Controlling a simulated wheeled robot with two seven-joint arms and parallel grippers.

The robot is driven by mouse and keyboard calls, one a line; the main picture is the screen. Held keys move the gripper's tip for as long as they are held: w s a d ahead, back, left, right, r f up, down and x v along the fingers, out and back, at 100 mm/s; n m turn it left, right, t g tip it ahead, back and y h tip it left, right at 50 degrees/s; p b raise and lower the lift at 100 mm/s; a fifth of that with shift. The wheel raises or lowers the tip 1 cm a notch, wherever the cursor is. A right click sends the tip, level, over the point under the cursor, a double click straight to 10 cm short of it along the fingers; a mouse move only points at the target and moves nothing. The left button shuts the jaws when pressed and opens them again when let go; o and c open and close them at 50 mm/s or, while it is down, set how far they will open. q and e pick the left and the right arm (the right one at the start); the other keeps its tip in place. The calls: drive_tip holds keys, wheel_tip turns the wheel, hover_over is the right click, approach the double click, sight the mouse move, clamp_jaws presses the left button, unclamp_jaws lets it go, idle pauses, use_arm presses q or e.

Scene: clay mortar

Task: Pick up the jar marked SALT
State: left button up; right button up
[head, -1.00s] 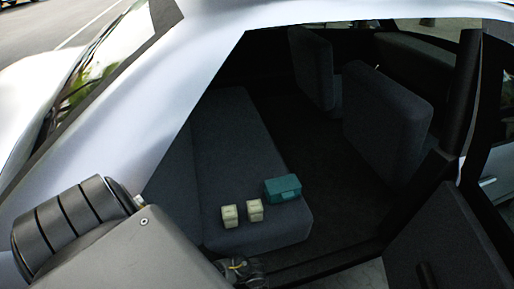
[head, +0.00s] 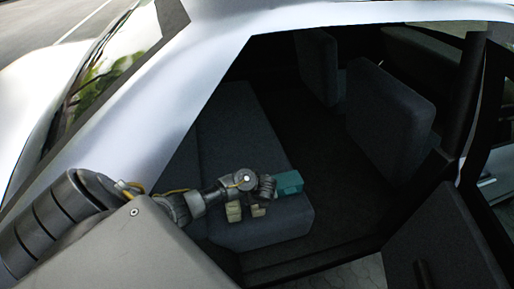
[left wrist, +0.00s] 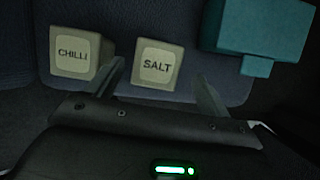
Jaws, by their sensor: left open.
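The jar marked SALT (left wrist: 157,66) is a cream, boxy jar on the dark seat. In the left wrist view it stands ahead of my open left gripper (left wrist: 160,80), between the lines of its two fingers. A matching jar marked CHILLI (left wrist: 76,52) stands to its left, close to the left finger. In the head view my left gripper (head: 265,187) hangs over the seat and partly covers the SALT jar (head: 257,211) and the CHILLI jar (head: 234,212). My right gripper is not in view.
A teal box (left wrist: 262,28) lies right of the SALT jar, near the right finger's side; it also shows in the head view (head: 289,183). The jars rest on a car's dark seat (head: 280,228). The door frame and upright seat backs (head: 390,120) surround the space.

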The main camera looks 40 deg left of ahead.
use_arm(q)
drive_tip(key=shift+x, duration=1)
drive_tip(key=shift+b+x, duration=0.85)
drive_tip(key=shift+x, duration=1.7)
drive_tip(key=shift+s, duration=0.2)
drive_tip(key=c, duration=1.2)
drive_tip(key=shift+r, duration=0.1)
drive_tip(key=shift+c, duration=0.2)
wheel_tip(320, 180, up, 10)
drive_tip(key=p, duration=0.3)
drive_tip(key=shift+p, duration=0.3)
